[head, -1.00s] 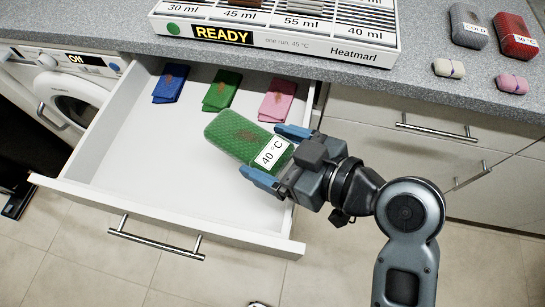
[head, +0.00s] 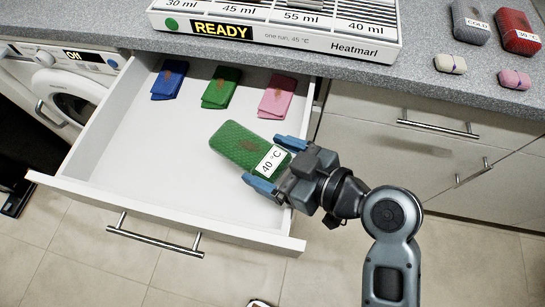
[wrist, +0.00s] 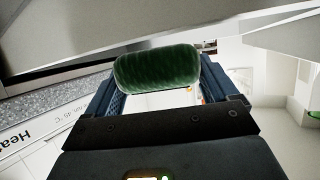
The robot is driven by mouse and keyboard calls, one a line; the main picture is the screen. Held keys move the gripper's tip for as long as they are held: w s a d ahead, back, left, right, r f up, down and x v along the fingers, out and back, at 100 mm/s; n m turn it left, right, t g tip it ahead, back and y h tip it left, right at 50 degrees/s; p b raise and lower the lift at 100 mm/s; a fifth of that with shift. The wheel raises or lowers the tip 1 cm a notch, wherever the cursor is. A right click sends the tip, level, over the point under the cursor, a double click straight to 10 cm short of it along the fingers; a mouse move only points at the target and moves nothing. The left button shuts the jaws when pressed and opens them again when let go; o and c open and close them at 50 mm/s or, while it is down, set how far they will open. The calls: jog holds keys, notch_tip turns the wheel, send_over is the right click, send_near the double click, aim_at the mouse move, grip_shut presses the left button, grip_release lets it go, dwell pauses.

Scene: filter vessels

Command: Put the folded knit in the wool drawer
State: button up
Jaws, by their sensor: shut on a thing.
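The folded knit (head: 243,147) is a green bundle with a brown mark and a white "40 °C" label. My gripper (head: 273,165) is shut on its labelled end, one blue finger on each side. The knit is over the right part of the open white drawer (head: 120,165); I cannot tell whether it touches the drawer floor. In the wrist view the knit (wrist: 157,68) shows as a dark green roll between the fingers. Blue (head: 170,80), green (head: 221,87) and pink (head: 276,97) folded cloths lie along the drawer's back.
The drawer front with its bar handle (head: 155,235) stands pulled out. A white "READY" unit (head: 275,30) is on the grey counter above. Grey (head: 470,22) and red (head: 515,33) bundles and two small rolls are at right. A washer (head: 70,90) is at left.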

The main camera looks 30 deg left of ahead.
jog(key=shift+f, duration=0.2)
jog(key=o, duration=0.8)
jog(key=shift+o, duration=0.2)
jog(key=shift+r+p, duration=0.45)
jog(key=shift+r, duration=0.05)
jog(key=b+v, duration=0.1)
jog(key=v, duration=1.1)
jog(key=shift+r, duration=0.1)
